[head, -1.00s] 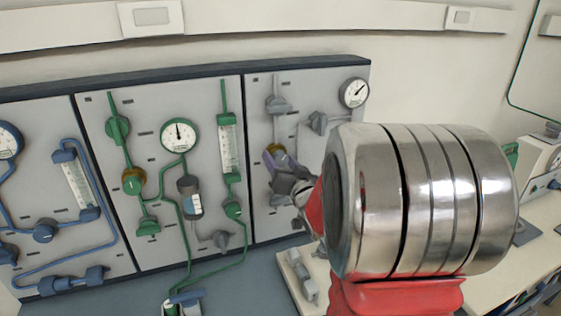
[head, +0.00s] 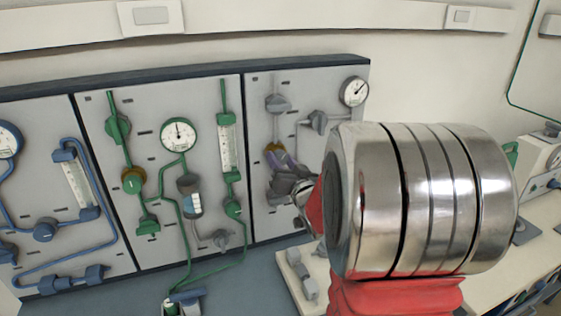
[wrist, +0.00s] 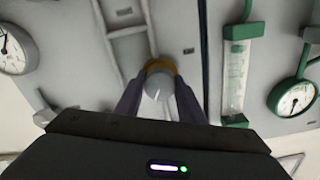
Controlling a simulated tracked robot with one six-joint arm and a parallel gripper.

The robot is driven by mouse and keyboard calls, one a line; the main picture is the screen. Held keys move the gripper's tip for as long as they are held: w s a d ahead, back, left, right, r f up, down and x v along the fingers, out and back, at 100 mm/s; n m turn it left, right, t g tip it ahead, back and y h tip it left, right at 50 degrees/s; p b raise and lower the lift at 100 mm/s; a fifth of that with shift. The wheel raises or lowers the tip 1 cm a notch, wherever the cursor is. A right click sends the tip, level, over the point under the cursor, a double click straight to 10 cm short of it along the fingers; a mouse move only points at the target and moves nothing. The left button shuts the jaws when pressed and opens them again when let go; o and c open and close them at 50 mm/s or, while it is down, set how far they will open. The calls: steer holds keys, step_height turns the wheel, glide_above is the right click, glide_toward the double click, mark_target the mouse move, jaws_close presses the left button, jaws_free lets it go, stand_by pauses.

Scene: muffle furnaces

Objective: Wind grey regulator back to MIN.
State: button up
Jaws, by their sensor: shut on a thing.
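The grey regulator is on the right-hand panel; its brass-coloured collar (head: 274,148) shows in the head view, while its knob is mostly hidden by my gripper. In the wrist view the round grey knob (wrist: 158,86) has a pale mark on its face and sits in front of the brass collar. My gripper (wrist: 159,97) has a dark purple finger on each side of the knob and is shut on it. In the head view my gripper (head: 279,160) reaches the panel from the right. I cannot read any MIN lettering.
A white gauge (head: 354,91) is at the panel's top right, its needle pointing up and right. Grey valves (head: 277,103) sit above the regulator. The green-piped panel, with its own brass-collared regulator (head: 132,181), is to the left. A bench (head: 480,275) lies at right.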

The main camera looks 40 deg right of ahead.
steer(key=n, duration=0.6)
steer(key=shift+n, duration=0.4)
steer(key=n, duration=1.2)
steer(key=shift+a+f+n, duration=0.1)
steer(key=shift+n, duration=0.2)
steer(key=n, duration=0.4)
steer(key=shift+f+n, duration=0.1)
steer(key=shift+n, duration=0.3)
steer(key=o, duration=1)
steer(key=shift+o, duration=0.2)
